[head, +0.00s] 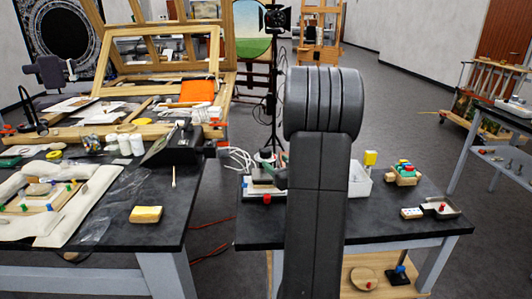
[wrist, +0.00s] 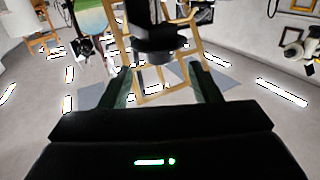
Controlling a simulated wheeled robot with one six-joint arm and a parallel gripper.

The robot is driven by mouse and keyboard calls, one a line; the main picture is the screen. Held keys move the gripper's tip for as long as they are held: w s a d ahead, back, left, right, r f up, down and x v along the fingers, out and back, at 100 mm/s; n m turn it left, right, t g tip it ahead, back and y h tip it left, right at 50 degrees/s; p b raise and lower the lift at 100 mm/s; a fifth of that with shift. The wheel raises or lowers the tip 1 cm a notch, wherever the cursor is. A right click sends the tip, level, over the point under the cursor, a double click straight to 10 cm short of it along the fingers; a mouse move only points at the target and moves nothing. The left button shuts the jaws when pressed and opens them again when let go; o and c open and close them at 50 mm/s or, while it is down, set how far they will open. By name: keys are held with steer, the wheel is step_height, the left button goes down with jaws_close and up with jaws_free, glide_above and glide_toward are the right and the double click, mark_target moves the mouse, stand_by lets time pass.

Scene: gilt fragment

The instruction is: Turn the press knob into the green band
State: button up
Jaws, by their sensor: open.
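My gripper (wrist: 164,88) shows in the wrist view with its two dark fingers wide apart. A black rounded object (wrist: 160,42) shows above and between the fingers; I cannot tell what it is or whether it is between them in depth. In the head view my arm covers the middle of the right table and my gripper does not show. A small device with a red knob-like part (head: 267,198) stands at the left of that table, partly hidden by my arm. I cannot tell whether it is the press. No green band can be made out.
The right dark-topped table (head: 405,230) carries a white bin (head: 359,184), a yellow-topped item (head: 370,159), a box of coloured pieces (head: 404,174) and a small tray (head: 440,207). The left table (head: 165,228) holds a sponge-like yellow block (head: 146,215). Floor shows between the tables.

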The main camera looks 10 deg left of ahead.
mark_target(268, 156)
steer(key=p+x, duration=0.1)
steer(key=x, duration=0.6)
steer(key=shift+w+a, duration=0.25)
steer(key=shift+w, duration=0.05)
steer(key=shift+c, duration=0.5)
steer(key=c, duration=0.9)
